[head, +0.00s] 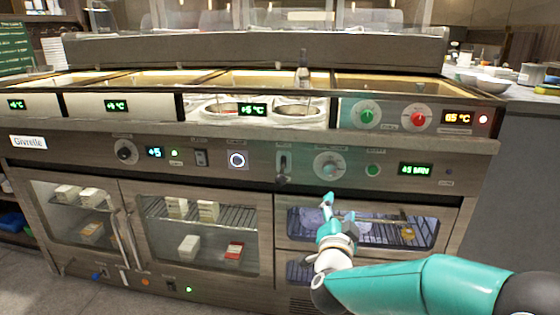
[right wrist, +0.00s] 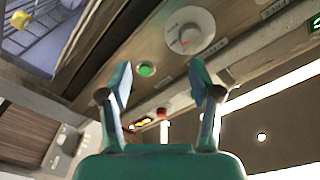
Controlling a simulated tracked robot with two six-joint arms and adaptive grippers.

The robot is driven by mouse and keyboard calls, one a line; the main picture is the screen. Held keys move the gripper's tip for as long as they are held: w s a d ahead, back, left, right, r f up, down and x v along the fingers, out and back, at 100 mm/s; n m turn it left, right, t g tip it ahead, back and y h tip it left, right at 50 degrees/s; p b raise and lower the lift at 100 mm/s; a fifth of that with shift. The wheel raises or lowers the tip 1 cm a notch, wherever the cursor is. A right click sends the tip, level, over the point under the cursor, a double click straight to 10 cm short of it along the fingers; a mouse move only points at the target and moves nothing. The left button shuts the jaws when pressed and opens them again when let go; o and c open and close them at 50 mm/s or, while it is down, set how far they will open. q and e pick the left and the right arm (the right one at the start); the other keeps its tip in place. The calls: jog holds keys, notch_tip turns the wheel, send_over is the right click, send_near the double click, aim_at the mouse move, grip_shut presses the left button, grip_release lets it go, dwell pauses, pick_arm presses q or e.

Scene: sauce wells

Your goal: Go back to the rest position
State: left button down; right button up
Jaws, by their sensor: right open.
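My right gripper (head: 327,207) is in front of the counter's lower right drawers in the head view, with my teal arm coming in from the right. In the right wrist view its two teal fingers (right wrist: 162,92) stand apart with nothing between them. Beyond them are a round dial (right wrist: 189,31) and a green button (right wrist: 147,69) on the counter front. The gripper appears apart from the panel. My left gripper is not in view.
The steel counter (head: 80,148) spans the head view, with a dial (head: 329,166), a lever switch (head: 283,165) and glass doors (head: 205,233) with boxes behind them. Bowls (head: 487,84) sit at the right. The floor (head: 40,285) shows at lower left.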

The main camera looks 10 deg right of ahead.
jog(key=s+d+f+n+g+y+p, duration=0.1)
jog(key=d+f+g, duration=0.1)
jog(key=f, duration=0.7)
jog(key=s+d+f+n+g+y+p, duration=0.1)
jog(key=s+d+f+n+g+p, duration=0.1)
jog(key=f, duration=0.6)
jog(key=s+a+f+n+g+y+p, duration=0.1)
jog(key=s+a+f+g+y, duration=0.1)
jog(key=s+f, duration=0.45)
jog(key=s+a+f+n+g+y+p, duration=0.1)
jog(key=s+a+f+n+g, duration=0.2)
jog(key=f, duration=0.6)
jog(key=s+a+f+n+g+y, duration=0.1)
jog(key=s+a+f+g+y, duration=0.15)
jog(key=s, duration=0.45)
jog(key=s+a+f+n+g+y, duration=0.1)
jog(key=s+a+g, duration=0.2)
jog(key=s, duration=0.5)
jog(key=s+a+f+n+g+y, duration=0.1)
jog(key=s+a+f+g+y, duration=0.1)
jog(key=s, duration=0.5)
notch_tip(320, 180, up, 37)
jog(key=p, duration=3.8)
jog(key=shift+w, duration=0.1)
